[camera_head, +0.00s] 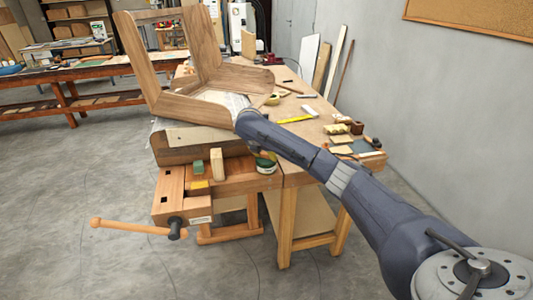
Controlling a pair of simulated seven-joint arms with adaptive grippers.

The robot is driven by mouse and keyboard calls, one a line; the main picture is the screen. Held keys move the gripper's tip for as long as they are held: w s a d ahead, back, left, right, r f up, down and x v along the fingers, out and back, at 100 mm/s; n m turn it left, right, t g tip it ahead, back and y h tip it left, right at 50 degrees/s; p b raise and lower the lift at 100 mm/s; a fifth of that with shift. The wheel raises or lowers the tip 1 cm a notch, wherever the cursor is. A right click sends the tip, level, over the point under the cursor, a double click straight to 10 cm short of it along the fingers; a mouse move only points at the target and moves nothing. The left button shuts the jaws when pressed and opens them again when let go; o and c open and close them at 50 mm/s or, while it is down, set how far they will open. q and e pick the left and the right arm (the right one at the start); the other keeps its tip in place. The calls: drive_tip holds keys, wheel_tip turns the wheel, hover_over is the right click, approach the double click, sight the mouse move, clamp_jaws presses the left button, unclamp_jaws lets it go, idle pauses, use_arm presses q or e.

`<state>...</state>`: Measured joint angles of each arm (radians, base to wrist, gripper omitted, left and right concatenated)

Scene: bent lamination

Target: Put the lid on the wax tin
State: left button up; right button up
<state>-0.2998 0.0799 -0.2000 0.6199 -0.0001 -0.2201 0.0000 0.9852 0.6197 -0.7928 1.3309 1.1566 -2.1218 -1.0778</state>
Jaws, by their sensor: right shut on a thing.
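The wax tin (266,168) is a small round green tin with a pale label. It stands on the near part of the workbench, by the vise end. My right arm comes in from the right and bends down over the bench, and my right gripper (257,149) is small and dark just above the tin. It is shut on a thin dark piece, which looks like the lid (266,156), at the top of the tin. The fingertips are mostly hidden, and I cannot tell whether the lid touches the tin. My left gripper is out of view.
A green block (198,167) and an upright wooden block (217,164) stand left of the tin. A large bent wooden frame (195,108) rises behind them. A yellow rule (295,119) and small blocks lie farther back. The vise handle (130,227) sticks out at left.

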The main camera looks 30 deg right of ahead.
drive_tip(key=shift+f, duration=0.45)
idle(0.6)
drive_tip(key=o, duration=1.6)
drive_tip(key=shift+c, duration=0.2)
drive_tip(key=shift+r, duration=4.05)
